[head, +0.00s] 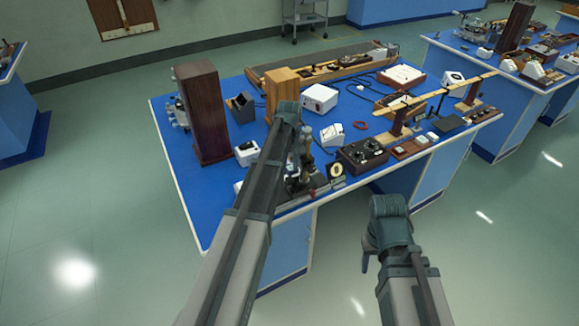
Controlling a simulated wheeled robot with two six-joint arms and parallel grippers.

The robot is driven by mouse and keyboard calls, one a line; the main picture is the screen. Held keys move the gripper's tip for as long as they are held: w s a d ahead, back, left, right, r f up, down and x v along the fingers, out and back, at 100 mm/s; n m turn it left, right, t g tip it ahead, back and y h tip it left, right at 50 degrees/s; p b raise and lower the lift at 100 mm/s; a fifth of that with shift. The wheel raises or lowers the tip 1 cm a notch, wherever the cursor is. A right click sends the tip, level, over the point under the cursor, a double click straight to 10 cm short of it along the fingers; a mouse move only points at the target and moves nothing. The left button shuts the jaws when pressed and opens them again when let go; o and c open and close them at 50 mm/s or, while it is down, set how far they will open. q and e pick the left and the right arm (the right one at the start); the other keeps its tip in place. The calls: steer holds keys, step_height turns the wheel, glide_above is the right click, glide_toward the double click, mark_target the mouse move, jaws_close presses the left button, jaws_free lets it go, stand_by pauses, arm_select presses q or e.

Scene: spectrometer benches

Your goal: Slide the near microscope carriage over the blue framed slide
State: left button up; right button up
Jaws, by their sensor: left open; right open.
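My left arm reaches over the bench's near edge. Its gripper (305,166) is open and points down at a dark, metallic instrument (293,184), which looks like the near microscope and its carriage. The arm and gripper hide much of it, and I cannot tell whether they touch. I cannot make out the blue framed slide; blue bench top surrounds the instrument. A dark-framed piece with a cream disc (336,171) stands just to the right. My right gripper (367,261) is small in view, open, and off the bench in front of its near edge.
The blue bench (180,205) is crowded. A tall dark wooden column (203,115) and a lighter wooden block (281,90) stand at left and behind the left arm. A black dial box (362,156) sits right of the instrument. The bench's front left corner is clear.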

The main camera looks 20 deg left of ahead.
arm_select(q)
step_height(320, 180, up, 9)
steer(key=p, duration=0.7)
steer(key=shift+f+p, duration=0.15)
steer(key=shift+p, duration=0.15)
arm_select(e)
step_height(320, 180, up, 9)
steer(key=shift+f, duration=0.15)
arm_select(q)
steer(key=s+d+f+m+b, duration=0.2)
steer(key=s+d+m+b, duration=0.1)
steer(key=s+d, duration=0.4)
steer(key=s+d+f+m+b, duration=0.2)
steer(key=s+d+m, duration=0.4)
steer(key=s, duration=0.5)
steer(key=s+d+f+m+y+b, duration=0.1)
steer(key=s+d+f+m+b, duration=0.2)
steer(key=s+d, duration=0.5)
steer(key=shift+s+d+f+m+b, duration=0.3)
steer(key=shift+s+f+m, duration=0.15)
steer(key=shift+f+m, duration=0.35)
arm_select(e)
step_height(320, 180, down, 8)
steer(key=shift+f, duration=0.25)
arm_select(q)
steer(key=shift+r, duration=0.1)
